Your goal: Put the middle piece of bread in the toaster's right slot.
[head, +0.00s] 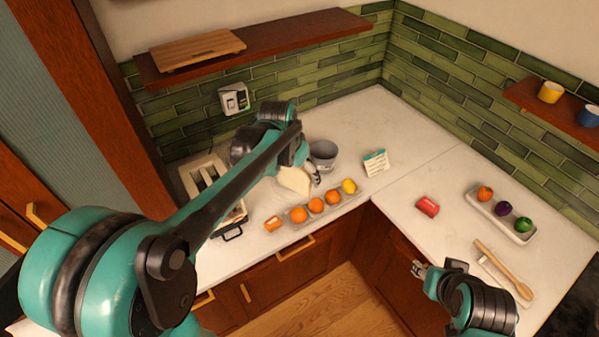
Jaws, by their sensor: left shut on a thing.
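A pale slice of bread (293,181) is in my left gripper (308,180), above the counter to the right of the toaster. The gripper is shut on it, and its fingers are partly hidden by the arm. The cream toaster (189,180) stands at the left of the counter with dark slots on top. My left arm crosses in front of it and hides part of it, including some of its right side. No other bread is clearly visible. My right gripper (419,269) is low at the right, in front of the counter edge, away from the bread; its jaw opening is too small to tell.
A grey bowl (323,152) stands just behind the bread. A tray (346,204) of oranges and a lemon lies along the front edge.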

